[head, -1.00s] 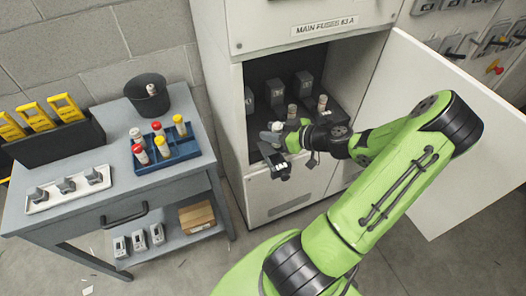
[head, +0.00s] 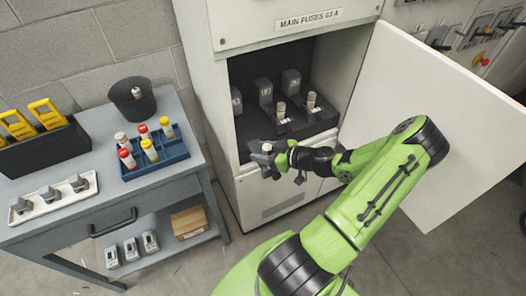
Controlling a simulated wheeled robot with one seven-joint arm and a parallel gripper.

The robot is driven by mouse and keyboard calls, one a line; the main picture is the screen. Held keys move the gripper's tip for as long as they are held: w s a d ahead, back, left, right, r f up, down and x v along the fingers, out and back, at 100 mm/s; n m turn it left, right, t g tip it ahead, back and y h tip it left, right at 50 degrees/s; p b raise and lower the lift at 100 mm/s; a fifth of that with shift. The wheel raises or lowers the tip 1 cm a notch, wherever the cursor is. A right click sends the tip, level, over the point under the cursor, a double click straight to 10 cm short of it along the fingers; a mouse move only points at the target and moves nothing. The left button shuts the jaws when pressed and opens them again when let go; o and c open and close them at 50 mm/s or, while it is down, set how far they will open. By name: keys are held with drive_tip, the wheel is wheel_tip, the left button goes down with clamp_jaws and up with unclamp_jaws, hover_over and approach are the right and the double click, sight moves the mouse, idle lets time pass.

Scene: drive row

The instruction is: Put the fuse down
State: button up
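My gripper (head: 270,160) is in front of the open cabinet's lower front edge. A small fuse with a pale end (head: 266,147) shows between its fingers, and the gripper appears shut on it. The fingers hide most of this fuse. Two other pale fuses, one left (head: 280,110) and one right (head: 311,101), stand upright inside the cabinet (head: 247,185). On the bench (head: 105,105), a blue tray (head: 160,169) holds several fuses with red, yellow and white ends. A black bin (head: 133,108) behind it has a pale-ended fuse (head: 136,92) in it.
The cabinet door (head: 445,120) stands open to the right, beside my arm. A white tray (head: 52,212) with grey parts and a black box of yellow items (head: 45,148) are on the bench. The lower shelf holds a cardboard box (head: 192,222). Floor shows between bench and cabinet.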

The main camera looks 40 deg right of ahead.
drive_tip(key=shift+o, duration=0.8)
drive_tip(key=shift+r, duration=0.1)
drive_tip(key=shift+r+p, duration=0.25)
drive_tip(key=shift+p, duration=0.1)
drive_tip(key=v, duration=1.2)
drive_tip(key=w+a+r+n+g, duration=0.1)
drive_tip(key=w+a+r+g, duration=0.15)
drive_tip(key=a+g, duration=0.35)
drive_tip(key=w+a+r+g, duration=0.1)
drive_tip(key=a+r+g, duration=0.3)
drive_tip(key=a, duration=0.4)
drive_tip(key=s+a+r+m+t+h, duration=0.2)
drive_tip(key=s+a+r+m+h, duration=0.2)
drive_tip(key=s+a+r, duration=0.5)
wheel_tip(320, 180, up, 5)
drive_tip(key=a, duration=0.2)
drive_tip(key=shift+a+t+p, duration=0.3)
drive_tip(key=shift+a, duration=0.05)
